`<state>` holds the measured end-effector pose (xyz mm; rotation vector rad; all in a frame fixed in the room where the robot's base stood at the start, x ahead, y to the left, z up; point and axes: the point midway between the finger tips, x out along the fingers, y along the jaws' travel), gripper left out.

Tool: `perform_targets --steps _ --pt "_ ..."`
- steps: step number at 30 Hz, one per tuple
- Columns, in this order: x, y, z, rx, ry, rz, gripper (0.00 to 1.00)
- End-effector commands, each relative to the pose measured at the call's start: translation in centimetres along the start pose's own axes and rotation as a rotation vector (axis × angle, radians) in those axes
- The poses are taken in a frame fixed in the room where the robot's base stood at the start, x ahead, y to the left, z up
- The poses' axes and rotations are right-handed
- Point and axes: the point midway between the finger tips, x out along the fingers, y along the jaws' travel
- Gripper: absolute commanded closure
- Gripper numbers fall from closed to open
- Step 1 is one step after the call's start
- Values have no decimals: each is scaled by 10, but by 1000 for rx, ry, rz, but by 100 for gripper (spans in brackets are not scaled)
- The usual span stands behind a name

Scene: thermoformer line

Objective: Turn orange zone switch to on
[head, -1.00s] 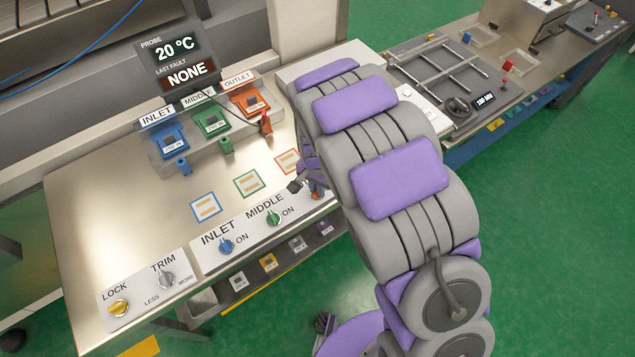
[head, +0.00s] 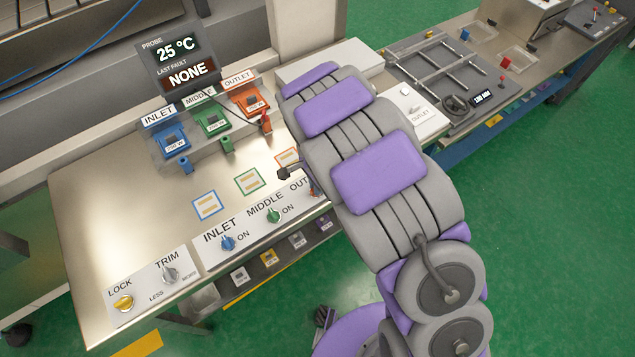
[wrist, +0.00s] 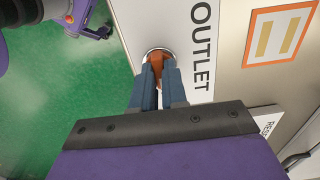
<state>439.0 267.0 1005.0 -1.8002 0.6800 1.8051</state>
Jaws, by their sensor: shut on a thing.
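In the wrist view the orange zone switch (wrist: 158,57) is a knob on a white panel beside the word OUTLET. The two dark fingers of my gripper (wrist: 158,75) are shut on the knob, one on each side. Part of the knob shows between and past the fingertips. Its pointer and any ON mark are hidden, so I cannot tell its setting. In the head view my arm hides the orange knob, and only part of my gripper (head: 294,174) shows beside the arm.
On the front panel are the blue INLET knob (head: 227,243), the green MIDDLE knob (head: 274,215), the TRIM knob (head: 170,274) and the yellow LOCK knob (head: 123,303). The display (head: 179,61) reads 25 °C and NONE. The bench's left part is bare.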

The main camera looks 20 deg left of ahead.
Motion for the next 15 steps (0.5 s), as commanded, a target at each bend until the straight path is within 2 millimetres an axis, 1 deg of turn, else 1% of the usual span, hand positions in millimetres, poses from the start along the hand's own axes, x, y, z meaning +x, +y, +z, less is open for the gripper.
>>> perform_targets --steps 9,10,15 --pt "-2 -2 1 3 -1 -5 100" --pt "-2 -2 1 3 -1 -5 86" --pt "-1 -2 0 2 -1 -4 70"
